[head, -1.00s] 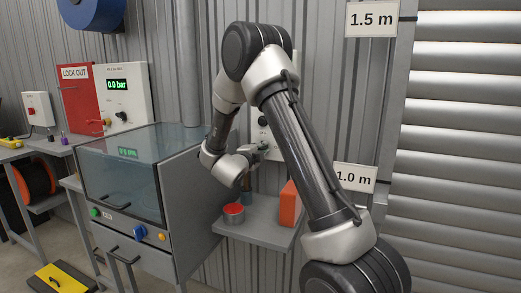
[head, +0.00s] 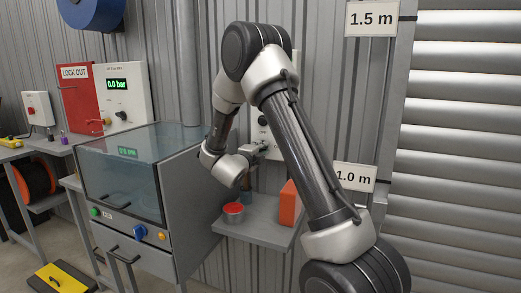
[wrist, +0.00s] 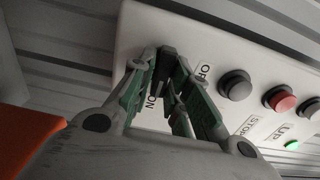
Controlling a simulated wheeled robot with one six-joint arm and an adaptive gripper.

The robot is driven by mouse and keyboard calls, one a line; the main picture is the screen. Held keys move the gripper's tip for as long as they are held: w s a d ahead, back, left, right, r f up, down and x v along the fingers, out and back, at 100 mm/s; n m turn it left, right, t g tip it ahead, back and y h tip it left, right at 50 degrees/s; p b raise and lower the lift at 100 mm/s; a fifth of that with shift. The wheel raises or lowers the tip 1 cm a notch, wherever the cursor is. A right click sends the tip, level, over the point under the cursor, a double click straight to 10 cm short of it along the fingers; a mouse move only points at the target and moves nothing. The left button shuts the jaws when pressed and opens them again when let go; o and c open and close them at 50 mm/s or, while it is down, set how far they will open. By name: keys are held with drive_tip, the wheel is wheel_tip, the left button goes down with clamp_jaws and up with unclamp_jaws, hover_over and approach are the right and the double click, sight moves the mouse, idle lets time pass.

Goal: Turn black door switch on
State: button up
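A pale control panel (wrist: 205,40) on the corrugated wall carries the labels OFF and ON. My gripper (wrist: 167,62) reaches its front beside these labels. Its green-grey fingers converge, with their tips close together and a dark piece at the tips. In the head view, my gripper (head: 256,147) is at the wall panel (head: 260,120), partly hidden by my arm.
On the panel are a dark button (wrist: 236,86), a red button (wrist: 280,99) and a lit green lamp (wrist: 291,145). An orange block (head: 289,205) and a red-topped can (head: 233,213) stand on the shelf (head: 262,233) below. A clear-lidded machine (head: 125,175) is to the left.

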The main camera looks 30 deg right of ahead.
drive_tip(key=shift+o, duration=1.2)
drive_tip(key=shift+a, duration=0.1)
drive_tip(key=v, duration=1.2)
